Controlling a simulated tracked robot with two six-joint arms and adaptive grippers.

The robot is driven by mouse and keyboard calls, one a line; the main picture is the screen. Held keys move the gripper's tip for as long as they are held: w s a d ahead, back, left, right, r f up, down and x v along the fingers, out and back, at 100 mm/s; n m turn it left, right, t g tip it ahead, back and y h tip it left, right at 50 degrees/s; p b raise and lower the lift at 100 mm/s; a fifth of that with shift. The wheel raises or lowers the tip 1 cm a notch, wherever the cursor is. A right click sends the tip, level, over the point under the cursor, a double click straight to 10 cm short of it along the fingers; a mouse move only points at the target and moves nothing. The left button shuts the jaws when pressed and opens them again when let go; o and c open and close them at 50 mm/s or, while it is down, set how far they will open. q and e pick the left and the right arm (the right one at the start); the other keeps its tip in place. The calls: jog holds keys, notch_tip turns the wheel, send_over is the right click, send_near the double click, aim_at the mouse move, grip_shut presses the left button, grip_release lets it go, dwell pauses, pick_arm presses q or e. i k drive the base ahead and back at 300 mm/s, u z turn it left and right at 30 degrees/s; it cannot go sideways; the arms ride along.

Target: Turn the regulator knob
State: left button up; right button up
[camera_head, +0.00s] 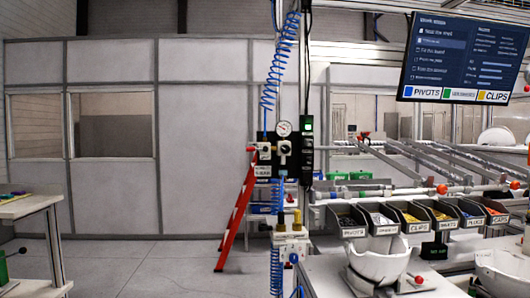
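The air regulator unit (285,158) is mounted on the post in the middle of the head view. A round white pressure gauge (284,128) sits at its top. A small pale round part (285,148) just below the gauge looks like the regulator knob, but it is too small to see its turn position. A grey valve block (264,151) with a red tip at its left sits beside it. Neither of my grippers shows in this view.
Blue coiled hoses (278,65) hang at the post. A red ladder-like frame (236,217) leans behind it. Labelled bins (352,232) and a white helmet shell (380,262) stand right. A table (30,205) is left; open floor lies between.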

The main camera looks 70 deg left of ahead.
aim_at(286, 149)
jog(key=k, duration=0.75)
jog(key=z, duration=2)
jog(key=i, duration=0.1)
jog(key=u, duration=3.55)
jog(key=i, duration=0.15)
jog(key=u, duration=0.75)
jog(key=i, duration=0.9)
jog(key=z, duration=0.2)
jog(key=k, duration=0.75)
jog(key=u, duration=0.25)
jog(key=i, duration=0.6)
